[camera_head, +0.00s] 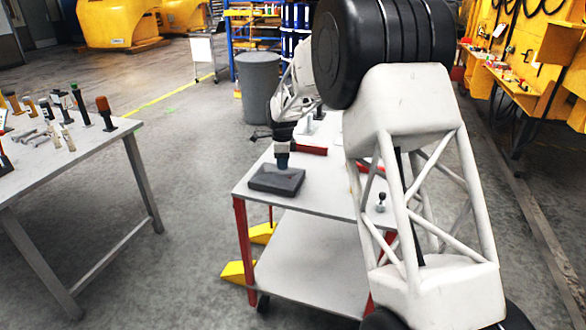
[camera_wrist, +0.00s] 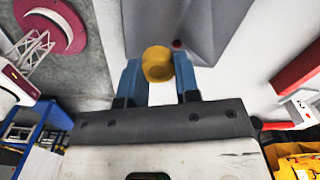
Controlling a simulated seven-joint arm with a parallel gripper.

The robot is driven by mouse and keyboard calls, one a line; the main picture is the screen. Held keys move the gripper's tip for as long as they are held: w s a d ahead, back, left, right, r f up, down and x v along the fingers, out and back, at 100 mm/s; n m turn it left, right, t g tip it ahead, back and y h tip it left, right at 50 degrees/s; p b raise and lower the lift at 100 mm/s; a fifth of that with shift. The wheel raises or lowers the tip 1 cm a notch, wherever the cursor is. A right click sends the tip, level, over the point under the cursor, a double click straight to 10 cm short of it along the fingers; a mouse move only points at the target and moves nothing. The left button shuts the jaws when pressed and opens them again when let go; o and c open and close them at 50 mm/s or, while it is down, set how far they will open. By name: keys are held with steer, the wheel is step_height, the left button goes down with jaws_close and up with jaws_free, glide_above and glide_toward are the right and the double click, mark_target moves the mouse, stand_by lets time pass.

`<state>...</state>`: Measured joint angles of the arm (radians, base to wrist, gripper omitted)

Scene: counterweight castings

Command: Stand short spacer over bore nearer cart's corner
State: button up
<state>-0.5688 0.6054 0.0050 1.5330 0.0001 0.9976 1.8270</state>
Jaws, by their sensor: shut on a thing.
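My gripper (camera_head: 283,165) points down at the dark grey casting block (camera_head: 276,180) near the cart's left corner. In the wrist view the blue fingers of my gripper (camera_wrist: 158,66) are shut on a short yellow round piece, which I take for the short spacer (camera_wrist: 157,63). The spacer is not discernible in the head view. I cannot make out the bores, or whether the spacer touches the casting.
The cart top (camera_head: 327,199) is clear in front of the casting. Red pieces (camera_head: 312,150) and a small dark-knobbed object (camera_head: 381,201) are also on the cart. A table (camera_head: 78,152) with several upright parts stands at the left, across a gap of floor.

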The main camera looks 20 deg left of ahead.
steer(key=w+a, duration=0.3)
steer(key=a, duration=0.5)
steer(key=shift+a+r, duration=0.1)
stand_by(0.3)
steer(key=shift+f, duration=2.65)
steer(key=shift+f, duration=0.35)
stand_by(0.8)
steer(key=o, duration=1)
step_height(320, 180, up, 8)
